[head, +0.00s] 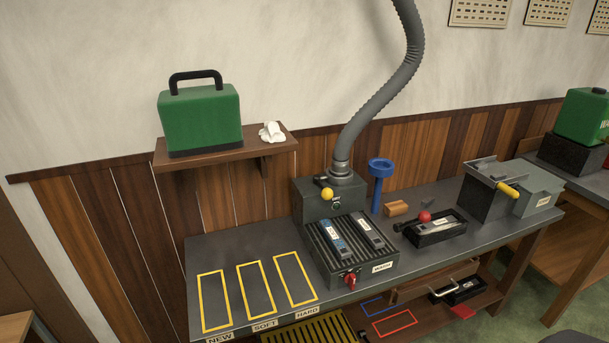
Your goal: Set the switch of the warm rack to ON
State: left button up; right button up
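The warm rack (322,262) is a dark box with a ridged top, standing at the front of the workbench. Two flat bars, one bluish (334,240) and one grey (369,232), lie side by side on its ridges. A red switch knob (350,280) sits on its front face, left of a small white label (382,267). The knob is too small to tell which position it is in. Neither of my grippers shows in the head view.
Behind the rack stands a dark box with a yellow knob (327,194) under a grey hose (385,85). Right of it are a blue funnel stand (380,180) and a black tray (433,230). Yellow outlined slots (254,287) lie empty at left. A lower shelf runs below.

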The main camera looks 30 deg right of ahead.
aim_at(350, 279)
jog(key=z, duration=1.25)
